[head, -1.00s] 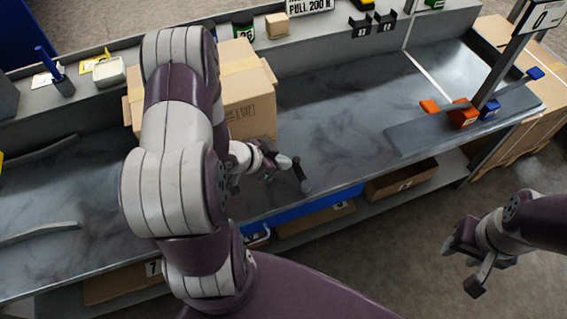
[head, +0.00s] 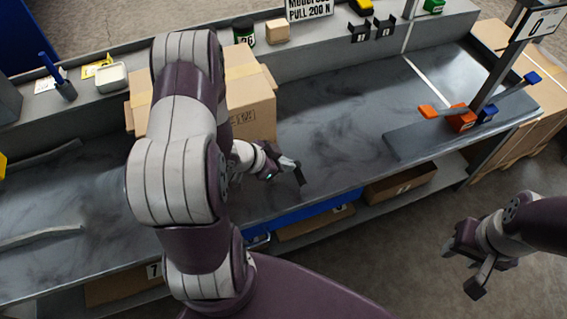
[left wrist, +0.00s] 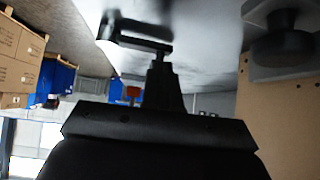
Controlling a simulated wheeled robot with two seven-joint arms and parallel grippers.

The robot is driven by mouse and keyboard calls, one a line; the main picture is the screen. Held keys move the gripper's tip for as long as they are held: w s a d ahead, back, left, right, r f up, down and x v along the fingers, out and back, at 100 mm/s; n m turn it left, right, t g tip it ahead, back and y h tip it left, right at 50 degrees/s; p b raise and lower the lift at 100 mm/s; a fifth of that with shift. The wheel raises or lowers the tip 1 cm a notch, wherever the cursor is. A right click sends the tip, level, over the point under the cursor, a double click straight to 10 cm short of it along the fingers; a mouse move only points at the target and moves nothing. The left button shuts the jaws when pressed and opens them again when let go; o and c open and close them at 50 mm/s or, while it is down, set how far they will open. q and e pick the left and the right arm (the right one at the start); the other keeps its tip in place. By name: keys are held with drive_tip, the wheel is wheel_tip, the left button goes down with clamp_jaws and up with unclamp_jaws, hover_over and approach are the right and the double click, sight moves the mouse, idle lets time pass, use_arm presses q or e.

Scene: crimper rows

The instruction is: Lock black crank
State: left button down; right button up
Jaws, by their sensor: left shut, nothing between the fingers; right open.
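The black crank (head: 300,175) shows in the head view as a short dark bar near the bench's front edge. In the left wrist view a black arm with a knob end, which looks like the crank (left wrist: 140,40), lies just beyond the fingers. My left gripper (head: 287,164) is shut and empty, right beside the crank. In the left wrist view its fingers (left wrist: 161,72) are together, close to the crank arm; I cannot tell whether they touch. My right gripper (head: 464,264) is open and empty, over the floor at the right.
A cardboard box (head: 252,105) stands on the bench behind my left arm. A fixture with orange (head: 428,112) and blue (head: 532,77) handles stands at the bench's right end. The bench top (head: 340,110) between them is clear. Open bins sit under the front edge.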

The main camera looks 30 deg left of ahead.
use_arm(q)
drive_tip(key=shift+w+r+m+h+p, duration=0.2)
drive_tip(key=shift+w+m+h+p, duration=0.15)
drive_tip(key=shift+p, duration=0.45)
drive_tip(key=m+g+p, duration=0.1)
drive_tip(key=p, duration=0.1)
drive_tip(key=w+d+m+g+h+p, duration=0.1)
drive_tip(key=m+p, duration=0.1)
drive_tip(key=shift+w+r+h, duration=0.15)
drive_tip(key=shift+w+h, duration=0.1)
drive_tip(key=shift+w, duration=0.05)
drive_tip(key=shift+w+d+m+g+h+p, duration=0.3)
drive_tip(key=shift+w+m+g+p, duration=0.3)
drive_tip(key=shift+p, duration=0.25)
drive_tip(key=shift+w+d+f+p, duration=0.2)
drive_tip(key=shift+w+d+p, duration=0.2)
drive_tip(key=shift+d+p, duration=0.3)
drive_tip(key=shift+w+d+p, duration=0.45)
drive_tip(key=shift+d+p, duration=0.05)
drive_tip(key=shift+d, duration=0.2)
drive_tip(key=shift+w+d+f+p, duration=0.15)
drive_tip(key=shift+d+p, duration=0.1)
drive_tip(key=shift+d, duration=0.4)
drive_tip(key=shift+w+d+p, duration=0.1)
drive_tip(key=shift+d+p, duration=0.15)
drive_tip(key=shift+d, duration=0.4)
